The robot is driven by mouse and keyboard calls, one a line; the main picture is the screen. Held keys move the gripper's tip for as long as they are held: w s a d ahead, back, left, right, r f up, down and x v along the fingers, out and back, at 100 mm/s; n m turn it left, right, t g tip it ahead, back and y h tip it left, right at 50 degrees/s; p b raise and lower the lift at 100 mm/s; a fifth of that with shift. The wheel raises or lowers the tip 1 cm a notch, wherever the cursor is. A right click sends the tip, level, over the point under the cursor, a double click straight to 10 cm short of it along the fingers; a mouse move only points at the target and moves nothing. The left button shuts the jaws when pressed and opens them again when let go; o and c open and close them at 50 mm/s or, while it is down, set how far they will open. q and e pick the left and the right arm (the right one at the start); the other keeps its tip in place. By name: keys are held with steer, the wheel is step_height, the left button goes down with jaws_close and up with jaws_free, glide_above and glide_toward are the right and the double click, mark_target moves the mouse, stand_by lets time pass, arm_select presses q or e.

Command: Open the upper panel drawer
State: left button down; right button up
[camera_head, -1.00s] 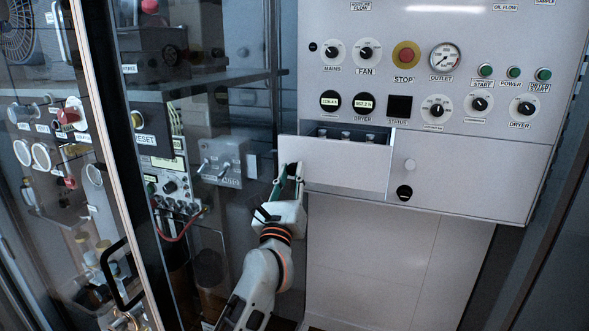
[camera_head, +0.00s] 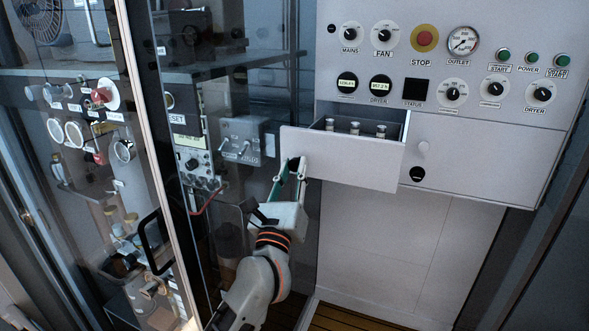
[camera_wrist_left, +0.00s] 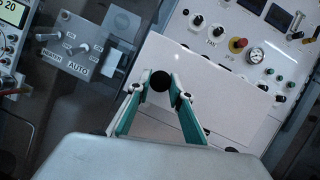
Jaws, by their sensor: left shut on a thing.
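The upper panel drawer (camera_head: 345,161) has a white front and stands partly pulled out of the grey panel. Its open top shows several small pale items inside. My left gripper (camera_head: 292,167) is at the left part of the drawer front. In the left wrist view its green-lined fingers (camera_wrist_left: 160,88) are closed around a round black knob (camera_wrist_left: 160,80) on the white drawer front (camera_wrist_left: 195,85). My right gripper is not in view.
The panel (camera_head: 460,115) carries dials, lamps and a red stop button (camera_head: 425,38). A closed white cover (camera_head: 480,160) with a pale knob is right of the drawer. A glass door with a black handle (camera_head: 153,242) stands at left. Wooden floor (camera_head: 350,318) shows below.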

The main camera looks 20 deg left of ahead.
arm_select(q)
steer(key=c, duration=1.8)
jaws_free()
steer(key=v, duration=1.2)
steer(key=s+d+f+m+g+h, duration=0.2)
steer(key=s+d+f+m+h, duration=0.15)
steer(key=f+m, duration=0.8)
steer(key=s+d+f+m+g+h, duration=0.25)
steer(key=f+m+h, duration=0.35)
steer(key=m, duration=1)
steer(key=s+a+f+m+g+y, duration=0.1)
steer(key=s+f+m+g, duration=0.1)
steer(key=s+f+m, duration=0.2)
steer(key=s+a+f+m+g+y, duration=0.1)
steer(key=s+f+m, duration=0.3)
steer(key=f, duration=0.9)
steer(key=s+a+f+m+g+y, duration=0.1)
steer(key=s+a+f+m+g, duration=0.1)
steer(key=f+m, duration=0.6)
steer(key=shift+s+a+f+m+g+y, duration=0.15)
steer(key=shift+s+m+g, duration=0.3)
steer(key=shift+g, duration=0.05)
steer(key=shift+s+a+f+m+g+y, duration=0.1)
steer(key=shift+s+a+f+m+g, duration=0.1)
steer(key=shift+s+m+g, duration=0.25)
